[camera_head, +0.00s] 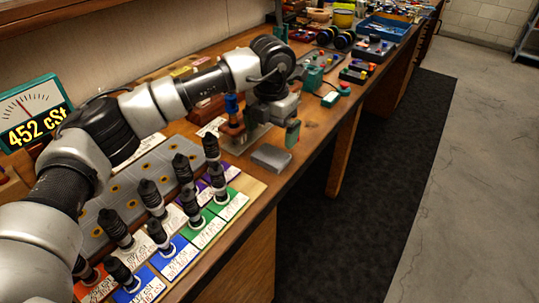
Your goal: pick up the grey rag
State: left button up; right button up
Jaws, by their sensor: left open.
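The grey rag (271,157) looks like a small flat folded block. It lies on the wooden workbench (314,138) near its front edge, in the middle of the head view. My left arm reaches in from the left over the bench. My left gripper (275,130) is open, just behind and above the rag, and appears apart from it. One fingertip, greenish with a red mark, shows clearly; the other finger is hard to make out. My right gripper is not in view.
Several black shock absorbers (150,198) stand on coloured labelled cards left of the rag, before a grey perforated plate (145,170). A gauge display (35,115) stands at far left. Small devices (312,78), wheels (335,38) and a blue tray (383,28) lie farther back.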

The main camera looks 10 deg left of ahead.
aim_at(270, 156)
pick_arm(q)
notch_tip(270, 156, down, 7)
jog(key=shift+a+r+p, duration=0.1)
jog(key=shift+a+p, duration=0.05)
jog(key=shift+p, duration=0.45)
jog(key=shift+f, duration=0.3)
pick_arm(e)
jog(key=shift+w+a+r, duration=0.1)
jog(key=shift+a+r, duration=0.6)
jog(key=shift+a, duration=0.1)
pick_arm(q)
jog(key=shift+c, duration=0.5)
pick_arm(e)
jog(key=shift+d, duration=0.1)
pick_arm(q)
jog(key=c, duration=0.6)
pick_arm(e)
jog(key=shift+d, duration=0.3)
pick_arm(q)
jog(key=shift+r, duration=0.15)
